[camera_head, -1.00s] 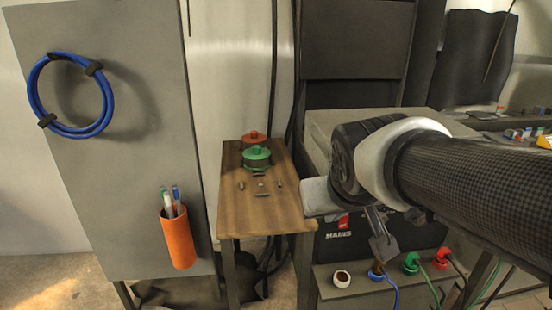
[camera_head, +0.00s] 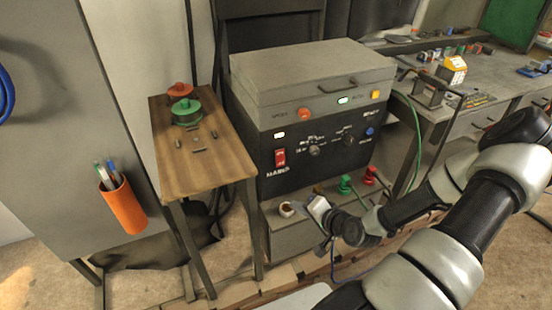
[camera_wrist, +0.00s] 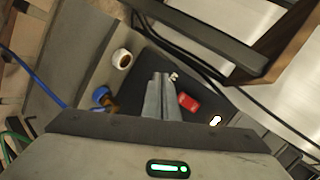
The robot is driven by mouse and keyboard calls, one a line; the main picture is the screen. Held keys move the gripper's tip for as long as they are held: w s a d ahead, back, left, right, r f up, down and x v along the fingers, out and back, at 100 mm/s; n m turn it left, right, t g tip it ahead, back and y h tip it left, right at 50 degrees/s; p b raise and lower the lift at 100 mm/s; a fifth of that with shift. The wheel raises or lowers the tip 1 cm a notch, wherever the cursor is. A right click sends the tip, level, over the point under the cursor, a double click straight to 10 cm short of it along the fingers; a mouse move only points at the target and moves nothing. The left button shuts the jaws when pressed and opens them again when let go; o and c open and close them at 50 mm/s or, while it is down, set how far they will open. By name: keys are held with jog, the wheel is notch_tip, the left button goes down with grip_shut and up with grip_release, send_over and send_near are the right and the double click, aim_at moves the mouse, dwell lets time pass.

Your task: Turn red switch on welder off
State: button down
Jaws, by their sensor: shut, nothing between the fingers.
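The welder (camera_head: 310,85) is a grey and black box with knobs on its front, and it stands right of the small wooden table. Its red switch (camera_head: 280,158) is at the left of the front, below a lit white indicator (camera_head: 279,135). I cannot tell the switch's position. The switch also shows in the wrist view (camera_wrist: 189,103), right of my fingers. My gripper (camera_wrist: 160,80) is shut and empty, its fingers pointing at the black front. In the head view my gripper (camera_head: 303,209) is low before the welder, below the switch and apart from it.
Green (camera_head: 345,184) and red (camera_head: 370,175) cable plugs are to the right. A workbench (camera_head: 470,110) is at right.

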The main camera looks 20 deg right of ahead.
aim_at(279, 164)
jog(key=r+m+t, duration=0.1)
jog(key=m, duration=0.1)
jog(key=d+r+m+t+h, duration=0.1)
jog(key=r+m+t, duration=0.1)
jog(key=w+d+r+m+t+h, duration=0.1)
jog(key=r+m, duration=0.1)
jog(key=shift+w+t+p, duration=0.1)
jog(key=shift+t+p, duration=0.2)
jog(key=shift+p, duration=0.05)
jog(key=shift+w, duration=0.1)
jog(key=w, duration=0.4)
jog(key=w+f, duration=0.1)
jog(key=w, duration=0.4)
jog(key=w+f, duration=0.1)
jog(key=w, duration=0.3)
jog(key=shift+w+a+f+b, duration=0.2)
jog(key=shift+w+a+b, duration=0.1)
jog(key=shift+f, duration=0.1)
